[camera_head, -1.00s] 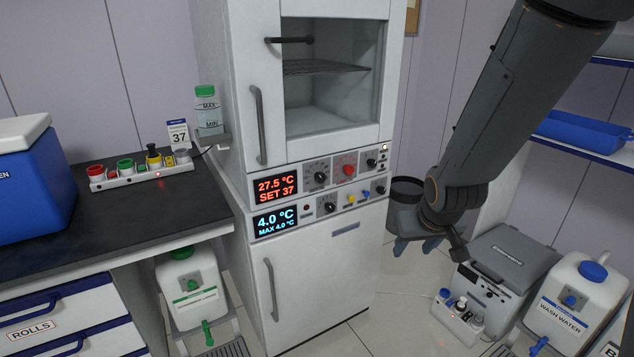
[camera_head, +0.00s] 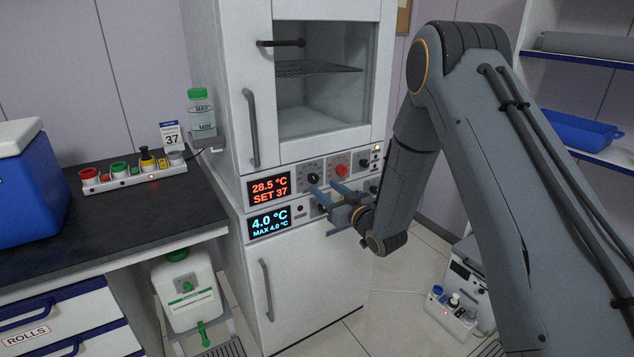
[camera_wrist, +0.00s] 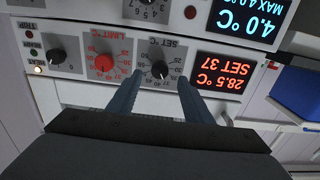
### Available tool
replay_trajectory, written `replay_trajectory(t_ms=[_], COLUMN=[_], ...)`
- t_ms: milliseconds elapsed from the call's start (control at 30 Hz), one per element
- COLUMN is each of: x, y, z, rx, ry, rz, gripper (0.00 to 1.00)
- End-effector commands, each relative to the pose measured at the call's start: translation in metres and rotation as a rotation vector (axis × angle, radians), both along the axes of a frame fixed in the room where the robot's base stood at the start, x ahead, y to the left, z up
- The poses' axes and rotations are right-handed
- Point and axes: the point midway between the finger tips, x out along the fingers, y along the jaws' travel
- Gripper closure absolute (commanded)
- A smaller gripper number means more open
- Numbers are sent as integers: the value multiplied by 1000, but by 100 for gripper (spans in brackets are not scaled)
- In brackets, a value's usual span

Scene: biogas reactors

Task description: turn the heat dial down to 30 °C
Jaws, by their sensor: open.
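The heat dial (camera_head: 312,178) is a black knob on the incubator's upper control strip, left of the red limit dial (camera_head: 341,170). In the wrist view, which is upside down, the heat dial (camera_wrist: 160,69) is labelled "SET °C", with a numbered scale around it. My gripper (camera_head: 328,190) is open in front of the strip. In the wrist view my gripper (camera_wrist: 160,77) has its fingertips on either side of the heat dial, seemingly just short of it; contact cannot be told. The red display (camera_head: 269,188) reads 28.5 °C, SET 37.
The red limit dial (camera_wrist: 103,63) is close beside one finger. A lower strip holds a blue display (camera_head: 268,221) reading 4.0 °C and more knobs. The glass door's handle (camera_head: 251,127) stands out above.

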Motion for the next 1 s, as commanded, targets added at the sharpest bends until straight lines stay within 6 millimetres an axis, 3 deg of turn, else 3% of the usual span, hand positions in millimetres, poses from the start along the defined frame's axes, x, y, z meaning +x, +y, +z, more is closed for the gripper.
replay_trajectory(t_ms=[300, 733, 1000], x=[38, 48, 48], y=[26, 33, 32], z=[1, 0, 0], rx=[-1, -1, -1], ry=[0, 2, 2], rz=[0, -1, -1], gripper=[54, 54, 95])
